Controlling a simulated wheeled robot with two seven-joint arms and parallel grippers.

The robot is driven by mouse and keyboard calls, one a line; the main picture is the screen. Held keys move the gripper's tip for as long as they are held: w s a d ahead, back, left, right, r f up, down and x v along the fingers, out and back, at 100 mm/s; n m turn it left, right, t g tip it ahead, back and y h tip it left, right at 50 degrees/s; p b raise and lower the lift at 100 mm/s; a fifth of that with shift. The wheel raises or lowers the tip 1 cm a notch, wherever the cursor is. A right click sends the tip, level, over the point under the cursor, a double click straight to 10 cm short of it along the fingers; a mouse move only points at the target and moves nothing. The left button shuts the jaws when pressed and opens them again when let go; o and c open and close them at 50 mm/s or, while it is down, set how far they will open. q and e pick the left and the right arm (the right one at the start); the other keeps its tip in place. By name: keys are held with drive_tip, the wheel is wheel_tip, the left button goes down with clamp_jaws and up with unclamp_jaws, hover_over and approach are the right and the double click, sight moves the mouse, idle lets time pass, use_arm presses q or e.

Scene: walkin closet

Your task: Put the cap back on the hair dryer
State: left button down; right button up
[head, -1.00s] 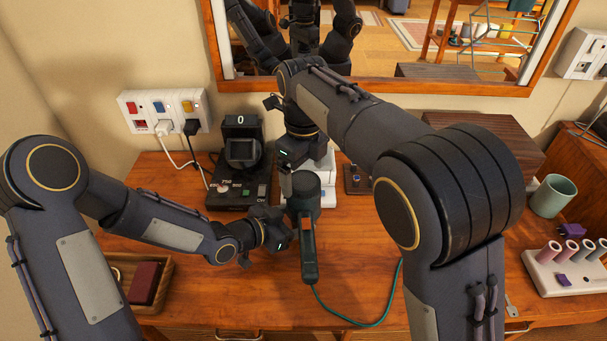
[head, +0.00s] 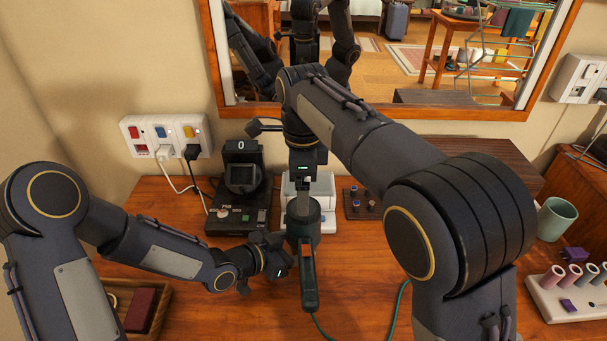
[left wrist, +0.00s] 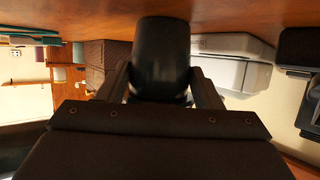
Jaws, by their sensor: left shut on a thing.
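My right gripper (head: 304,196) points down just behind the dryer's round body. Its fingertips are partly hidden there, so I cannot tell whether it is open or holds anything. I cannot make out the cap separately.
A black device with a display (head: 240,185) stands left of the dryer, and a white box (head: 325,213) stands behind it. A small dark knob board (head: 360,203) is right of that. A wooden tray (head: 163,290) is front left. The dryer's green cord (head: 398,300) crosses the desk.

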drive_tip(key=n, duration=0.8)
drive_tip(key=shift+r, duration=0.4)
drive_tip(key=n, duration=0.4)
drive_tip(key=shift+r+n, duration=0.25)
drive_tip(key=shift+n, duration=0.15)
drive_tip(key=n, duration=0.7)
drive_tip(key=shift+r, duration=0.35)
drive_tip(key=n, duration=0.7)
drive_tip(key=shift+r, duration=0.3)
drive_tip(key=shift+f, duration=4)
drive_tip(key=c, duration=1.1)
drive_tip(key=o, duration=1.2)
